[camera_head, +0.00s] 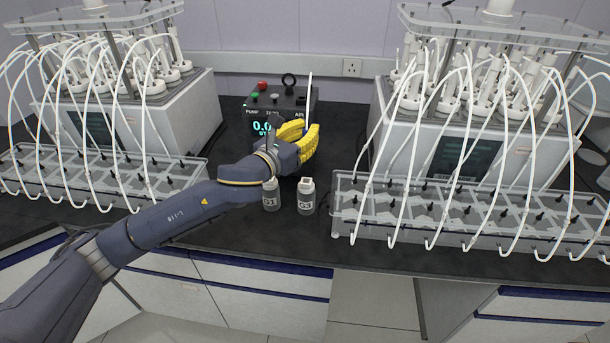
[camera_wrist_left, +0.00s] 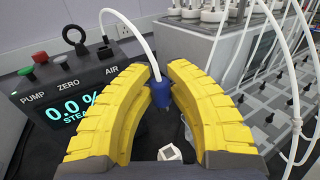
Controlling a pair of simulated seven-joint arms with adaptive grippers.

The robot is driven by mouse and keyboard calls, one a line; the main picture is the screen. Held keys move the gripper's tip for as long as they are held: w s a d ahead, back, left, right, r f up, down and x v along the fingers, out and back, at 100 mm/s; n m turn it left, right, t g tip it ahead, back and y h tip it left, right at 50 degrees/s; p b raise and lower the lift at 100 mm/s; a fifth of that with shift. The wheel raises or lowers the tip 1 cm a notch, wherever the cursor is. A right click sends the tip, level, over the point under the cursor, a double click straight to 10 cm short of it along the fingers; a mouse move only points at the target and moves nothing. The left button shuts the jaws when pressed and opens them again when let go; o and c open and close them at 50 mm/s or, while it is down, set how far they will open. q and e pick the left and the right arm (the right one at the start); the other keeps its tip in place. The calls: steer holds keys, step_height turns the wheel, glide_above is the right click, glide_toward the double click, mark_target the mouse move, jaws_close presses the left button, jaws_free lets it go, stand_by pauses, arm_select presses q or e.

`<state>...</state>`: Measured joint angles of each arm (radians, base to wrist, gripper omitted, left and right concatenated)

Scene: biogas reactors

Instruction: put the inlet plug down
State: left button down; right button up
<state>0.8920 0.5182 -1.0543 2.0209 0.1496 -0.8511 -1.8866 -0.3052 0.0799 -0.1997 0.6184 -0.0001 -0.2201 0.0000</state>
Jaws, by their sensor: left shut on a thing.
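My left gripper (camera_head: 308,132) has yellow ribbed fingers and reaches over the bench in front of the analyser. In the left wrist view its fingers (camera_wrist_left: 161,82) close on a small dark blue plug (camera_wrist_left: 159,95) with a white tube (camera_wrist_left: 142,41) rising from it. The plug is held in the air between the fingertips. In the head view the fingers hide the plug, and only a bit of white tube (camera_head: 309,88) shows above them. My right gripper is not in view.
The black analyser (camera_head: 262,112) stands behind the gripper, with knobs and a black ring (camera_head: 288,80) on top. Two small bottles (camera_head: 271,196) (camera_head: 306,198) stand below the gripper. Reactor units with tube racks (camera_head: 90,165) (camera_head: 470,208) flank both sides. Dark bench (camera_head: 235,222) is bare in front.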

arm_select(q)
step_height(320, 180, down, 14)
steer(key=shift+r, duration=0.1)
stand_by(0.6)
steer(key=c, duration=1.3)
jaws_free()
steer(key=shift+c, duration=0.2)
steer(key=shift+a, duration=0.15)
steer(key=v, duration=1.2)
